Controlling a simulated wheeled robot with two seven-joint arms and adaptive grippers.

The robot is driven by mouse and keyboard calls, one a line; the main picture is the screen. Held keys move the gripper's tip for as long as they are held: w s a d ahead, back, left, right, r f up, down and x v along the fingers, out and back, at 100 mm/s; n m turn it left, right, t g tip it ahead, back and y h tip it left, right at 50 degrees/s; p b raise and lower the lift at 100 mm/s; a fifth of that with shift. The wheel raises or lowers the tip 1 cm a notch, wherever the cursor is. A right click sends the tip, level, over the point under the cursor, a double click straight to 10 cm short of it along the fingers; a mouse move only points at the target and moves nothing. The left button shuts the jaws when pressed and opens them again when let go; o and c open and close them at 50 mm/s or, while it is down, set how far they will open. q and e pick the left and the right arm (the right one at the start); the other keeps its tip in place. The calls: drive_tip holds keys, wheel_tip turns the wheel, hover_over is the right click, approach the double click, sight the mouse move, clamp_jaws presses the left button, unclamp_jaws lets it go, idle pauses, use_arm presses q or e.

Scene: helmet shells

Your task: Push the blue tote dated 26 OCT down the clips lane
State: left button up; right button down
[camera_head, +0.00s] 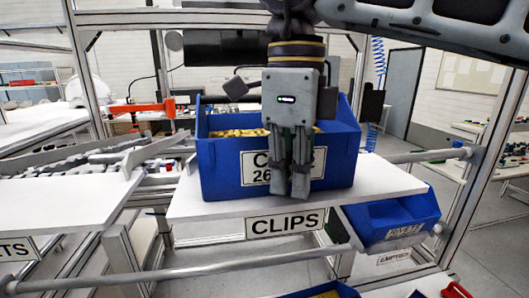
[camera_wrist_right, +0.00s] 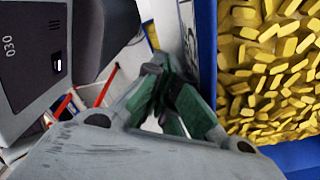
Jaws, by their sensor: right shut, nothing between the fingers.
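A blue tote (camera_head: 220,168) full of yellow pieces stands upright on the white shelf board (camera_head: 195,207) above the CLIPS sign (camera_head: 285,224). Its front label (camera_head: 254,170) shows a "C" and "26"; my right gripper hides the rest. My right gripper (camera_head: 290,188) points down in front of the tote's front wall, shut and empty. Whether it touches the wall I cannot tell. In the right wrist view the tote's yellow contents (camera_wrist_right: 270,70) lie right beside the shut fingers (camera_wrist_right: 168,95). My left gripper is not in view.
Another blue tote (camera_head: 398,214) sits tilted at the lower right, near an EMPTIES sign (camera_head: 393,257). Part of a blue tote (camera_head: 345,290) shows at the bottom edge. A neighbouring white board (camera_head: 60,205) lies to the left. Metal frame posts (camera_head: 86,65) stand either side.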

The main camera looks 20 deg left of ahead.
drive_tip(key=shift+w+a+p, duration=0.5)
drive_tip(key=shift+w+p, duration=0.1)
drive_tip(key=shift+w, duration=0.1)
drive_tip(key=shift+w+a+p, duration=0.45)
drive_tip(key=shift+w+p, duration=0.1)
drive_tip(key=shift+w, duration=0.1)
drive_tip(key=shift+w+a+p, duration=0.65)
drive_tip(key=shift+w+a, duration=0.05)
drive_tip(key=shift+w, duration=0.3)
drive_tip(key=shift+w+a, duration=0.55)
drive_tip(key=shift+w, duration=0.25)
drive_tip(key=shift+w+a, duration=0.5)
drive_tip(key=shift+w, duration=0.25)
drive_tip(key=shift+r, duration=0.15)
wheel_tip(320, 180, up, 8)
drive_tip(key=s+d, duration=0.1)
drive_tip(key=s, duration=0.1)
drive_tip(key=shift+s+d, duration=0.3)
drive_tip(key=shift+d, duration=0.05)
drive_tip(key=shift+f, duration=0.2)
